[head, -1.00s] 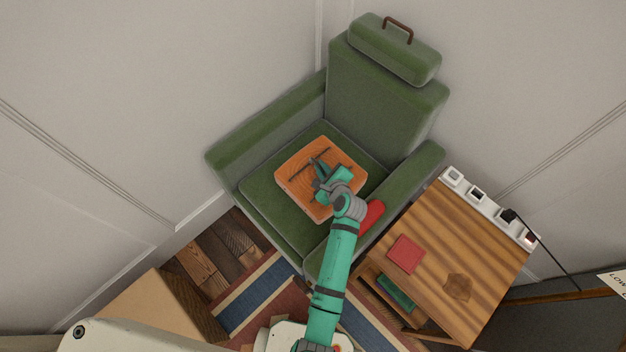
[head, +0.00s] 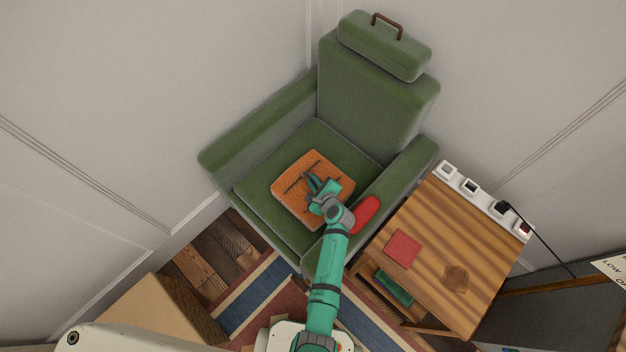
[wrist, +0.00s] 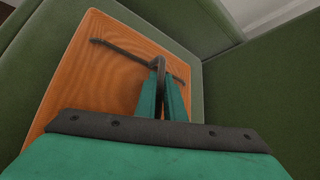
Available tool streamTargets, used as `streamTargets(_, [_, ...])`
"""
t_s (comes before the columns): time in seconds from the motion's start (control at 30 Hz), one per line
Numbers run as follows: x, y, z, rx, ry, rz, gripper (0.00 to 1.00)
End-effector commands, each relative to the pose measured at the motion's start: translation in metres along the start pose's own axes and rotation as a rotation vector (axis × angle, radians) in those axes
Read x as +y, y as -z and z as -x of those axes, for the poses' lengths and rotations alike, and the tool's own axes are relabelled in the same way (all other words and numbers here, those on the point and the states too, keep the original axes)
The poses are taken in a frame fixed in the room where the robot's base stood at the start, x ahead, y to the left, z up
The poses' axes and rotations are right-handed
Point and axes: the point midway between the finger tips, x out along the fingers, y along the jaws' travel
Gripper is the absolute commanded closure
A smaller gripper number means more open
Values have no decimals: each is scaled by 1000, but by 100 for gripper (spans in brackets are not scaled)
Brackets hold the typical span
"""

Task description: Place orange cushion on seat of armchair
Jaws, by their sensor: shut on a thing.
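The orange cushion (head: 300,208) is a flat square with dark strips on its top, and it also shows in the wrist view (wrist: 100,75). It is over the seat (head: 258,190) of the green armchair (head: 368,90). I cannot tell whether it rests on the seat or hangs just above it. My gripper (head: 314,184) is over the cushion's top. In the wrist view its fingers (wrist: 162,85) are shut on a dark raised strap or handle of the cushion.
A red object (head: 366,212) lies by the armchair's right armrest. A wooden side table (head: 445,240) to the right bears a red book (head: 402,248) and a power strip (head: 485,200). A cardboard box (head: 160,310) stands at lower left. Walls close in behind the chair.

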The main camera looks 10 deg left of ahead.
Motion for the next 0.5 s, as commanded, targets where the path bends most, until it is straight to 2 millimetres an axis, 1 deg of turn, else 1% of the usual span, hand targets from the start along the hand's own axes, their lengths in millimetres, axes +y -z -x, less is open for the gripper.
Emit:
streamTargets(0.23, [0, 1, -1, -1, 0, 0, 100])
streamTargets(0.3, [1, 1, -1, 0, -1, 0, 79])
streamTargets(0.33, [1, 1, -1, 0, -1, 0, 72])
streamTargets(0.5, [1, 1, -1, 0, 0, 0, 72])
